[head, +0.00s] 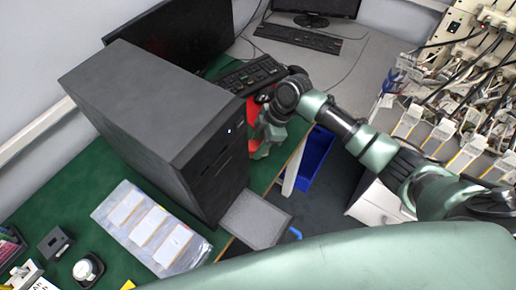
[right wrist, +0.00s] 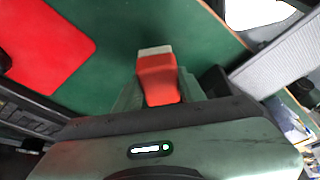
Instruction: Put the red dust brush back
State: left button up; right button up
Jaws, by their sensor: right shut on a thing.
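The red dust brush (right wrist: 160,80), with a pale grey end, shows between the fingers of my right gripper (right wrist: 158,92) in the right wrist view. The gripper is shut on it, over the green table top. In the head view my right gripper (head: 263,143) is just right of the black computer tower, which partly hides it. I cannot make out the brush clearly there. A flat red pad (right wrist: 42,45) with rounded corners lies on the green surface, apart from the brush in the wrist view. My left gripper is not in view.
The tall black tower (head: 165,120) stands close left of the gripper. A keyboard (head: 250,74) lies behind. A blue bin (head: 316,155) is below the table edge at right. A bag with white cells (head: 115,205) lies in front. Cabled racks (head: 455,120) stand at right.

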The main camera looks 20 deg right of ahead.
notch_tip(320, 180, down, 3)
jog(key=shift+r, duration=0.1)
jog(key=shift+f, duration=0.2)
jog(key=o, duration=1.2)
jog(key=shift+r, duration=0.15)
jog(key=shift+r, duration=0.2)
jog(key=b+v, duration=0.1)
jog(key=v, duration=1)
jog(key=shift+d+r, duration=0.15)
jog(key=shift+r, duration=0.2)
